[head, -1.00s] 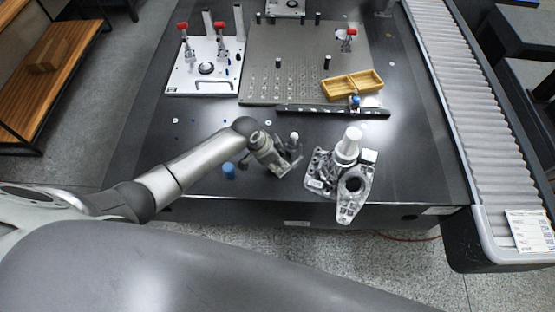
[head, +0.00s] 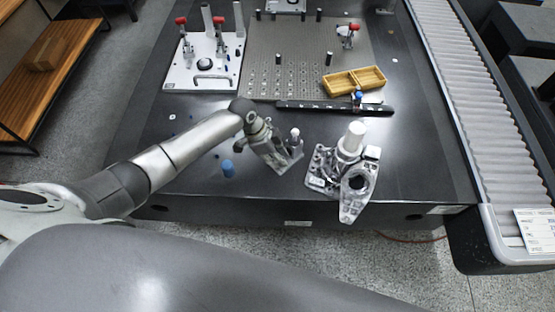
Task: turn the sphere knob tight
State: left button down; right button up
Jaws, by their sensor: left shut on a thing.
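A small post with a pale, rounded top (head: 295,132) stands on the dark table, right beside my left gripper (head: 287,155). I take it to be the sphere; its knob is too small, or too hidden behind the fingers, to make out. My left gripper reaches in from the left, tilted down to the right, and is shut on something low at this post. The gripped part is covered by the fingers. My right gripper is not in view.
Behind lie a black rail (head: 320,106), a wooden tray (head: 341,83) and a white clamp plate (head: 178,78).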

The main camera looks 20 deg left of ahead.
pick_arm(q)
jog(key=m+b, duration=0.1)
jog(key=m, duration=0.1)
jog(key=m+g+b, duration=0.1)
jog(key=b, duration=0.1)
jog(key=m+g+b, duration=0.1)
jog(key=m+b, duration=0.1)
jog(key=shift+w+f+m, duration=0.25)
jog(key=shift+w+m, duration=0.05)
jog(key=shift+w, duration=0.05)
jog(key=shift+w+d+r+m+g+b, duration=0.1)
jog(key=shift+m+g+b, duration=0.25)
jog(key=shift+m+b, duration=0.5)
jog(key=shift+r+m+g+b, duration=0.1)
jog(key=shift+m+g+b, duration=0.25)
jog(key=shift+m+b, duration=0.5)
jog(key=c, duration=1.3)
grip_release()
jog(key=shift+o, duration=0.2)
